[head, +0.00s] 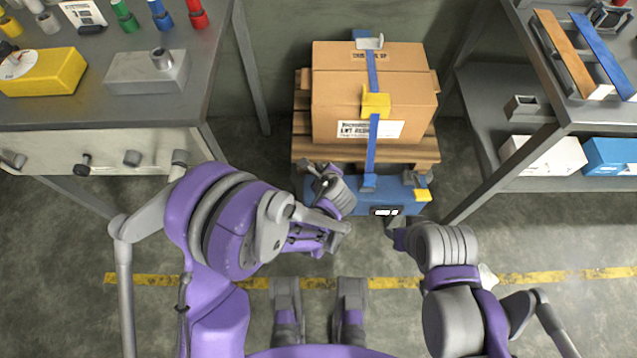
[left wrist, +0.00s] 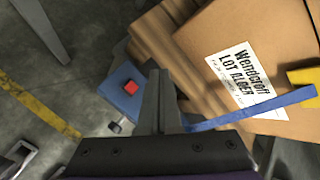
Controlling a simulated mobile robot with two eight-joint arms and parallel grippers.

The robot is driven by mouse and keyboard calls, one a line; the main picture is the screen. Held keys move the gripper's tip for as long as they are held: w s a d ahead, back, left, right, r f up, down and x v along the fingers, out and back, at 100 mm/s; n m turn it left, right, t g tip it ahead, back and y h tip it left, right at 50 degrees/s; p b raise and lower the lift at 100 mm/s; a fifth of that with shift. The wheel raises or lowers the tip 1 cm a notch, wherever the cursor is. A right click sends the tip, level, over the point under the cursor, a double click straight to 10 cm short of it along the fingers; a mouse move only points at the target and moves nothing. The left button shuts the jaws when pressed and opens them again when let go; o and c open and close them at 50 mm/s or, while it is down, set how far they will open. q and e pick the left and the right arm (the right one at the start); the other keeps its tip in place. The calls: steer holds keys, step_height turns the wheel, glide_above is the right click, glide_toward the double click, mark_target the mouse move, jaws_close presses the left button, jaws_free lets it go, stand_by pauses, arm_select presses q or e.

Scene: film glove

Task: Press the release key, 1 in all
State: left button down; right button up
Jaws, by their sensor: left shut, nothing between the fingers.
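The release key is a red square button (left wrist: 131,87) on a blue unit (left wrist: 122,97) in the left wrist view. In the head view the blue unit (head: 358,205) lies at the front foot of the pallet; the key does not show there, where my left arm covers that end. My left gripper (head: 316,171) is shut and empty over the unit's left end. Its fingers (left wrist: 158,80) appear just right of the key in the left wrist view; whether they touch anything is unclear. My right gripper (head: 391,226) is near the unit's front right, its fingers too small to judge.
A strapped carton (head: 340,90) sits on a wooden pallet (head: 305,150), with a blue strap (head: 371,150) and yellow piece (head: 376,105). A workbench (head: 120,112) stands left, a shelf rack (head: 490,110) right. A yellow floor line (head: 540,277) runs across open floor.

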arm_select(q)
step_height(320, 180, down, 8)
steer(key=b, duration=0.5)
steer(key=shift+f, duration=0.2)
steer(key=shift+f+b, duration=0.2)
steer(key=shift+b, duration=0.2)
stand_by(1.7)
steer(key=shift+f+b, duration=0.4)
steer(key=shift+b, duration=0.1)
steer(key=shift+f+b, duration=0.5)
stand_by(0.4)
stand_by(0.3)
steer(key=shift+r+p, duration=0.6)
steer(key=shift+r, duration=0.35)
